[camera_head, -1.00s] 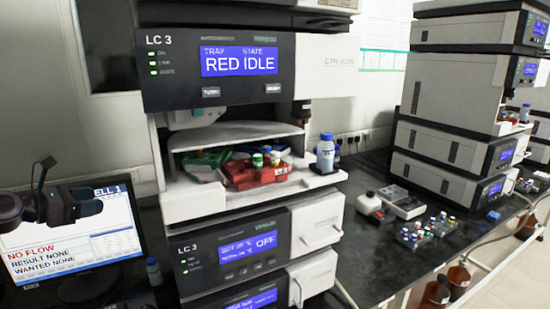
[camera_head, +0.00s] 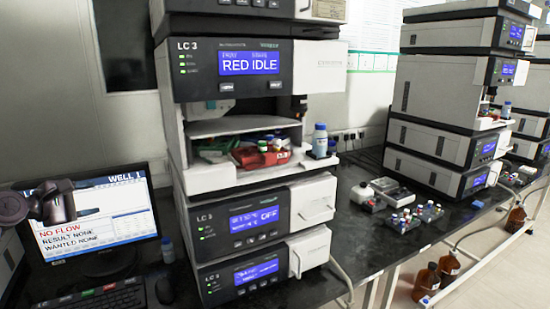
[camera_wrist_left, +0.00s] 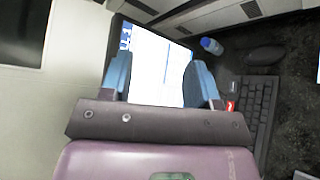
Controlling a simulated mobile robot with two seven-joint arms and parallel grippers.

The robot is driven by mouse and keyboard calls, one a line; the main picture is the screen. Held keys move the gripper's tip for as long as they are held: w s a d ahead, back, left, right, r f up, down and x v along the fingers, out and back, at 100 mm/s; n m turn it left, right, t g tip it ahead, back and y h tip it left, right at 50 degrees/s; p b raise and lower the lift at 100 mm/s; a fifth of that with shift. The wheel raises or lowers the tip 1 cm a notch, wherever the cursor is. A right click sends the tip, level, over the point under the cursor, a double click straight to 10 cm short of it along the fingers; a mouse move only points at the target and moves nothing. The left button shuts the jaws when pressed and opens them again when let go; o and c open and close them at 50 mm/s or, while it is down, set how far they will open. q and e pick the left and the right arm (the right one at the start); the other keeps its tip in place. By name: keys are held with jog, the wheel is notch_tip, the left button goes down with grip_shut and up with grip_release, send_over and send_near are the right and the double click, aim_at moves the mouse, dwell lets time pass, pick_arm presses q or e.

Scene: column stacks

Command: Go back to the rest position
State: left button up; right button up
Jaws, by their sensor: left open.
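My left gripper (camera_head: 58,200) is in front of the monitor at the far left of the head view. In the left wrist view its two blue fingers (camera_wrist_left: 161,78) stand wide apart with nothing between them. The bright monitor screen (camera_wrist_left: 160,65) shows behind that gap. The monitor (camera_head: 105,215) reads "NO FLOW", "RESULT NONE" and "WANTED NONE" in the head view. My right gripper is not in view.
The LC 3 stack (camera_head: 235,72) stands mid-bench, its display reading "RED IDLE". A red tray (camera_head: 262,157) sits in its open bay, with a blue-capped bottle (camera_head: 320,140) beside it. A keyboard (camera_head: 95,298) and mouse (camera_head: 165,290) lie below the monitor.

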pick_arm(q)
jog(key=s+d+f+m+y, duration=0.1)
jog(key=s+d+f+m, duration=0.4)
jog(key=f, duration=0.5)
jog(key=s+d+f+m+y+b, duration=0.1)
jog(key=s+d+f+m+y, duration=0.1)
jog(key=s+d+f+m, duration=0.4)
jog(key=s+d+f+m+y+b, duration=0.1)
jog(key=s+d+f+m, duration=0.4)
jog(key=f+m, duration=0.6)
jog(key=shift+s+d+f+y, duration=0.15)
jog(key=shift+s+d+f, duration=0.05)
jog(key=shift+f, duration=0.5)
jog(key=shift+s+d+f+y, duration=0.15)
jog(key=shift+s+d+f, duration=0.05)
jog(key=shift+f, duration=0.45)
jog(key=s+d+f+n+g, duration=0.1)
jog(key=s+d+f, duration=0.1)
jog(key=s+f, duration=0.3)
jog(key=s+d+f+n+g+y+b, duration=0.1)
jog(key=s+d+f, duration=0.2)
jog(key=s, duration=0.8)
notch_tip(320, 180, down, 2)
jog(key=shift+s+d+f, duration=0.25)
jog(key=shift+s+d, duration=0.05)
jog(key=shift+d, duration=0.05)
